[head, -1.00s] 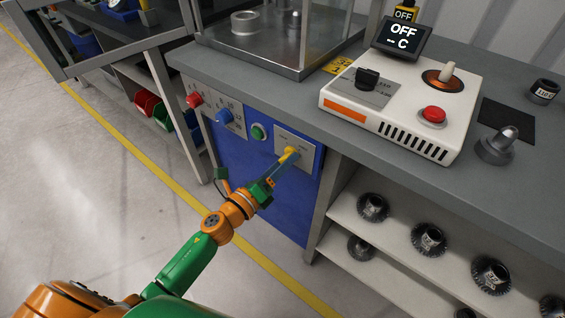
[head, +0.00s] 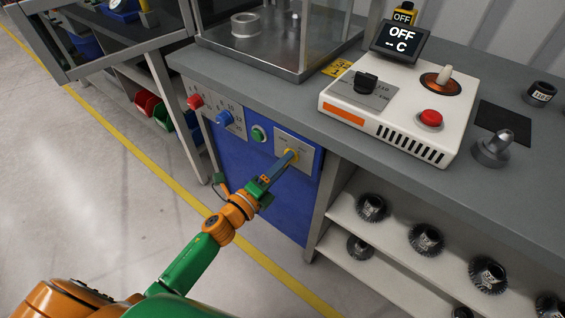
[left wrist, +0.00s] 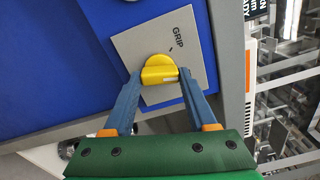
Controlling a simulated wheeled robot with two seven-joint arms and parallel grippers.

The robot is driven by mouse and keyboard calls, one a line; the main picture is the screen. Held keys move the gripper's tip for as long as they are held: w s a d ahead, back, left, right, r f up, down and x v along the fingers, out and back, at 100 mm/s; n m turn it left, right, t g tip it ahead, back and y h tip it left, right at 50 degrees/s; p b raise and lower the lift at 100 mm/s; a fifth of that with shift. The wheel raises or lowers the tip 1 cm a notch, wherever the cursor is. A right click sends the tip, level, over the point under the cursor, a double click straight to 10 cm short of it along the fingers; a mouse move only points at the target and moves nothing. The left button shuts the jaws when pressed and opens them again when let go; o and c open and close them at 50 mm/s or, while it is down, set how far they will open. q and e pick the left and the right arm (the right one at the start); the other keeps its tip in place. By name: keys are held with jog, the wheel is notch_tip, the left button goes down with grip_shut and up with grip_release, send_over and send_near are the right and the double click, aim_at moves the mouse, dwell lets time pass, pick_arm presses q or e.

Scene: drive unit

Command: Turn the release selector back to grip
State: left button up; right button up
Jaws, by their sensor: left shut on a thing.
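The release selector is a yellow knob on a light grey plate (head: 306,144) at the right of the blue panel. In the left wrist view the yellow selector (left wrist: 159,70) sits between the two blue fingers of my left gripper (left wrist: 158,80). The fingertips are against its sides. The word GRIP and a small tick mark show on the plate (left wrist: 196,62) beside it. In the head view my left gripper (head: 288,158) reaches the plate and mostly hides the knob. I cannot tell exactly where the knob points. My right gripper is not in view.
The blue panel (head: 270,195) also carries a red knob (head: 195,102), a blue knob (head: 223,118) and a green button (head: 259,133). Above is the grey worktop with a white control unit (head: 350,121) whose display reads OFF. Open shelves with gears (head: 427,238) stand to the right.

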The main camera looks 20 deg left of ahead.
pick_arm(q)
jog(key=n+p, duration=0.3)
jog(key=n, duration=0.7)
jog(key=shift+r+n, duration=0.15)
jog(key=shift+n, duration=0.45)
jog(key=o, duration=1.4)
jog(key=shift+c, duration=0.2)
jog(key=v, duration=0.7)
